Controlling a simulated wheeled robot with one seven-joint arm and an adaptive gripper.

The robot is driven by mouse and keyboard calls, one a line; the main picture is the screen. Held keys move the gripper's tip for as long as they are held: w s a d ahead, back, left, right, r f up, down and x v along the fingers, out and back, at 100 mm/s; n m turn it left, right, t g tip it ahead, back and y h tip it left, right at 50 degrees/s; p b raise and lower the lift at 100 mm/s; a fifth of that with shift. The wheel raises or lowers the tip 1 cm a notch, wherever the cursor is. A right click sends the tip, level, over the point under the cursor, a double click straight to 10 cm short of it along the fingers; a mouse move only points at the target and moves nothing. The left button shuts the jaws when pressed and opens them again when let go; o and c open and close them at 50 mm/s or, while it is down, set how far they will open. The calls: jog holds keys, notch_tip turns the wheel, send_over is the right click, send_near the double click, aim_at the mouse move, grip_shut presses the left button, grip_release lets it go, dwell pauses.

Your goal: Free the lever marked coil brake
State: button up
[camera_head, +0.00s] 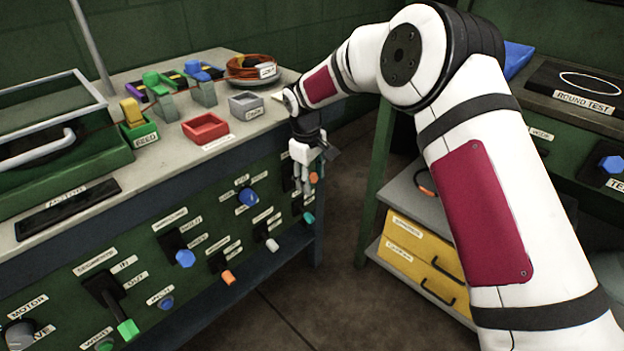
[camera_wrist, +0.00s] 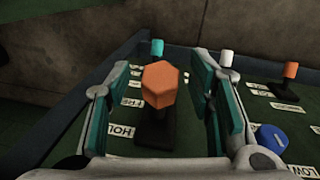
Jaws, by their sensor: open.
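My gripper (camera_head: 304,183) is open at the front panel's right end, near an orange-capped lever (camera_head: 314,178). In the wrist view the orange cap (camera_wrist: 161,84) on its dark base shows between the two open fingers of my gripper (camera_wrist: 164,72). A gap shows on each side of the cap, and I see no grip on it. A label beside this lever reads in part "HOL". I cannot read "coil brake" on any label, so I cannot tell which lever bears that name. My gripper partly hides this part of the panel in the head view.
Nearby are a teal-capped lever (camera_wrist: 157,47), a white-capped lever (camera_wrist: 226,58), another orange-capped lever (camera_wrist: 290,70) and a blue knob (camera_wrist: 271,138). The bench top holds a red tray (camera_head: 206,127) and a grey tray (camera_head: 246,105). A shelf with yellow drawers (camera_head: 420,256) stands to the right.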

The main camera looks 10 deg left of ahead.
jog(key=shift+f, duration=0.15)
grip_shut()
